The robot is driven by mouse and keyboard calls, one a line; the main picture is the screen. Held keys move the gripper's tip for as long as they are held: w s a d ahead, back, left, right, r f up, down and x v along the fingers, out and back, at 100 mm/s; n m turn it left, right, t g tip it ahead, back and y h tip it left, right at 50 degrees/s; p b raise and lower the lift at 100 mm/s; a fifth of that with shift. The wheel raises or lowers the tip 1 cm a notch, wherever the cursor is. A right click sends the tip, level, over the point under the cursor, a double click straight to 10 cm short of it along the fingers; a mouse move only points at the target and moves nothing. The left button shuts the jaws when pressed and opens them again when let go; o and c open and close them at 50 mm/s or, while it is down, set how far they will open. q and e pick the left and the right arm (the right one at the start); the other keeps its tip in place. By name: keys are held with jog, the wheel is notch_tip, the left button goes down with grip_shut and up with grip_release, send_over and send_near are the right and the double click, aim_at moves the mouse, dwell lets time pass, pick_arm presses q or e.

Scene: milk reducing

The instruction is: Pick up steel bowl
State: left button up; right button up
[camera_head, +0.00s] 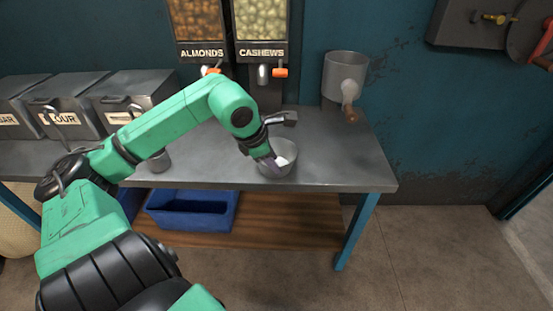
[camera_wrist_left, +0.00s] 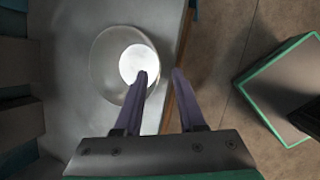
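The steel bowl (camera_head: 289,172) stands on the metal table (camera_head: 335,150) near its front edge, with something white inside (camera_head: 283,160). My left gripper (camera_head: 272,168) reaches down to the bowl from the left. In the left wrist view the bowl (camera_wrist_left: 102,68) is round and grey, with a white round patch (camera_wrist_left: 135,62) in it. My left gripper (camera_wrist_left: 160,73) is open there. One finger overlaps the bowl's inside, and the other lies to the right of its rim. I cannot tell whether either touches. My right gripper is not in view.
Grey lidded bins (camera_head: 130,95) stand at the back left, and a small metal cup (camera_head: 158,161) is on the table. Almond and cashew dispensers (camera_head: 261,50) and a metal hopper (camera_head: 344,75) are at the back. A blue crate (camera_head: 192,222) sits on the lower shelf.

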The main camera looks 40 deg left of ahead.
pick_arm(q)
jog(key=x, duration=0.4)
jog(key=shift+w+a+f+p, duration=0.2)
jog(key=shift+f+p, duration=0.05)
jog(key=shift+p, duration=0.1)
jog(key=shift+w+f, duration=0.25)
jog(key=shift+f, duration=0.25)
jog(key=shift+s, duration=0.1)
grip_shut()
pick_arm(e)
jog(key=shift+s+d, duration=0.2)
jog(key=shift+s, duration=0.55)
